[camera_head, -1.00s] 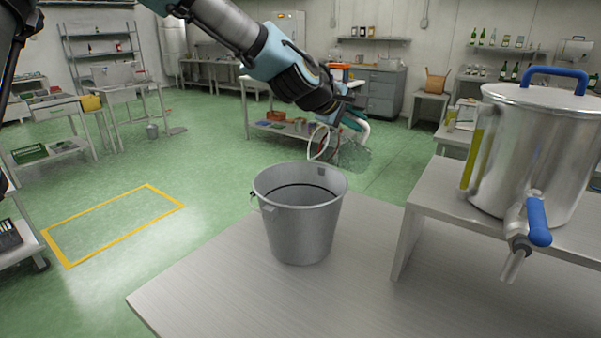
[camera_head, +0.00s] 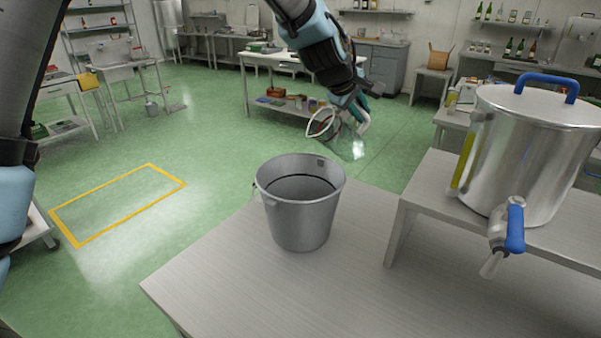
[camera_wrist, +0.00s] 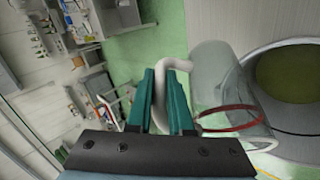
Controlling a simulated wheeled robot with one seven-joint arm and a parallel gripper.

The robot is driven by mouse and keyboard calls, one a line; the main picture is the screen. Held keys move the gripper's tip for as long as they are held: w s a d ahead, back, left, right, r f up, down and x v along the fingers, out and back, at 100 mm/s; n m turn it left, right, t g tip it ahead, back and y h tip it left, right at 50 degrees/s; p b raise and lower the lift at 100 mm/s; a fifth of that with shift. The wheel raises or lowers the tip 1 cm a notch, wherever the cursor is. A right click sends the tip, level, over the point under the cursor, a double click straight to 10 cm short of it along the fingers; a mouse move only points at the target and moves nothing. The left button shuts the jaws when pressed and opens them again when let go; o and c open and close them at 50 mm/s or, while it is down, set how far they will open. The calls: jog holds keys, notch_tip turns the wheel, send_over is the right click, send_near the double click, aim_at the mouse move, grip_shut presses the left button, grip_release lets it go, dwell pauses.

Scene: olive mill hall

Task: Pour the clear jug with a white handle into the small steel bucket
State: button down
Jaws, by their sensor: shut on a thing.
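The clear jug (camera_head: 351,147) with a white handle hangs in the air behind and to the upper right of the bucket in the head view. My gripper (camera_head: 354,108) is shut on its white handle, which also shows between the teal fingers (camera_wrist: 172,95) in the wrist view. The jug's clear body (camera_wrist: 220,80) looks tilted there; its contents are hard to make out. The small steel bucket (camera_head: 303,222) stands upright on the near table, its mouth open upward. A round grey rim with an olive-coloured inside (camera_wrist: 290,78), apparently the bucket, shows at the right of the wrist view.
A large steel pot (camera_head: 530,160) with a blue lid handle and a blue-levered tap (camera_head: 514,228) stands on a raised shelf at right. The table top (camera_head: 270,285) around the bucket is bare. A white workbench (camera_head: 272,58) stands farther back.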

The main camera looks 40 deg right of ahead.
jog(key=shift+s+d+f, duration=0.15)
jog(key=shift+d, duration=0.1)
jog(key=shift+s+d+m+y, duration=0.1)
jog(key=shift+d+m+y, duration=0.2)
jog(key=shift+y, duration=0.4)
jog(key=s+d+f+m+t+y, duration=0.1)
jog(key=d+f+t+y, duration=0.2)
jog(key=d+f+y, duration=0.1)
jog(key=shift+s+d+f+y, duration=0.2)
jog(key=shift+s+f+y, duration=0.25)
jog(key=shift+y, duration=0.85)
jog(key=shift+w+d, duration=0.1)
